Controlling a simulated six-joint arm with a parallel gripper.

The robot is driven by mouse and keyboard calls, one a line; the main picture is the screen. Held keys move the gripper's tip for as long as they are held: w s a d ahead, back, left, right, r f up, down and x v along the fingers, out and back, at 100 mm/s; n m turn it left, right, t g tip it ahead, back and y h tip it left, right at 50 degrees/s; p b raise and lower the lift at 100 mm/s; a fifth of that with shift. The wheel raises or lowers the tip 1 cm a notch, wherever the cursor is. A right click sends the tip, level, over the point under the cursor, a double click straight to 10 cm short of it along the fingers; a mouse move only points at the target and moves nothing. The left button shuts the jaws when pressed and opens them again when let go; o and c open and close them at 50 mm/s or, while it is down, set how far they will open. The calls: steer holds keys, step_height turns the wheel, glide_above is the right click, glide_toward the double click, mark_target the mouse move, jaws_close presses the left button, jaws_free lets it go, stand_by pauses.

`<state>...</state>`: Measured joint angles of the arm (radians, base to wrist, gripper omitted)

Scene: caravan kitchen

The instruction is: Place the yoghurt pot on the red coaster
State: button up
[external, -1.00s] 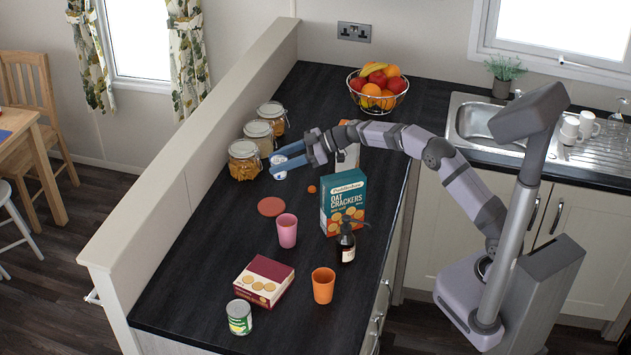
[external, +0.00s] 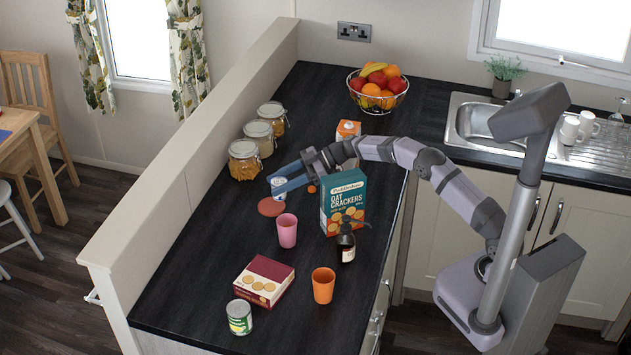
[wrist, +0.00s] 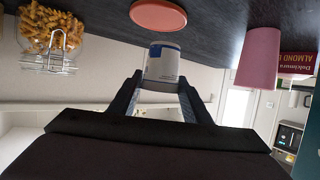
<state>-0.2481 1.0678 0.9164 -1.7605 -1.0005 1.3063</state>
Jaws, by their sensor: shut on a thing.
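My gripper (external: 286,181) is shut on the yoghurt pot (wrist: 163,62), a small white and blue pot seen between its fingers in the wrist view. In the external view the pot (external: 278,184) shows at the fingertips, partly hidden by them. The red coaster (external: 271,206) lies flat and bare on the dark worktop. It is just in front of the pot in the external view, and it also shows beyond the pot in the wrist view (wrist: 158,15). The pot looks apart from the coaster; its exact height above the worktop is hard to tell.
A pink cup (external: 287,230) stands close to the coaster's right. The oat crackers box (external: 343,203) and a dark pump bottle (external: 346,242) stand further right. Jars, including a pasta jar (external: 244,160), line the left wall. An orange carton (external: 347,131) stands behind my arm.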

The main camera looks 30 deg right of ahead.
steer(key=shift+f+p, duration=0.3)
steer(key=shift+f, duration=1.6)
steer(key=shift+f, duration=0.1)
steer(key=o, duration=1.2)
steer(key=shift+f, duration=0.1)
steer(key=shift+d+r, duration=0.1)
steer(key=shift+r, duration=0.1)
steer(key=b+v, duration=0.1)
steer(key=v, duration=0.3)
steer(key=shift+d, duration=0.15)
step_height(320, 180, up, 7)
steer(key=b, duration=0.1)
steer(key=shift+d+r, duration=0.2)
steer(key=shift+s, duration=0.1)
